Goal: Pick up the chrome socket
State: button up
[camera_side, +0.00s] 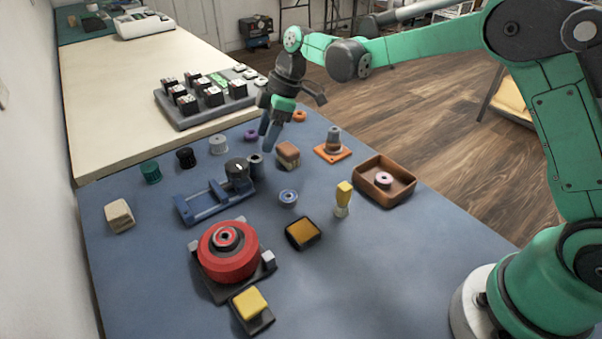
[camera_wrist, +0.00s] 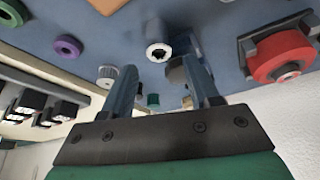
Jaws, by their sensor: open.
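The chrome socket (camera_side: 255,166) is a small grey metal cylinder standing upright on the blue mat, close beside the dark knob of a blue fixture. In the wrist view its bright ring-shaped top with a dark hole (camera_wrist: 158,52) shows just beyond the fingertips, roughly between them. My gripper (camera_side: 269,136) hangs above the mat, above and slightly right of the socket in the side view. In the wrist view its two fingers (camera_wrist: 161,72) are apart with nothing held between them.
The blue fixture (camera_side: 208,205) with its dark knob (camera_side: 238,170) is the closest obstacle. A brown block (camera_side: 288,153) and a blue ring (camera_side: 288,198) stand nearby. Purple (camera_side: 250,135) and grey (camera_side: 218,145) spools line the back. A red round part (camera_side: 228,260) sits in front.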

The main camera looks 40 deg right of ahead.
aim_at(257, 156)
jog(key=shift+w+a+f+n, duration=0.15)
jog(key=shift+f+n, duration=0.05)
jog(key=shift+f, duration=0.2)
jog(key=shift+w+a+f+n, duration=0.1)
jog(key=shift+w+f+n, duration=0.1)
jog(key=shift+f, duration=0.15)
jog(key=shift+x, duration=2.65)
jog(key=shift+s, duration=0.1)
grip_shut()
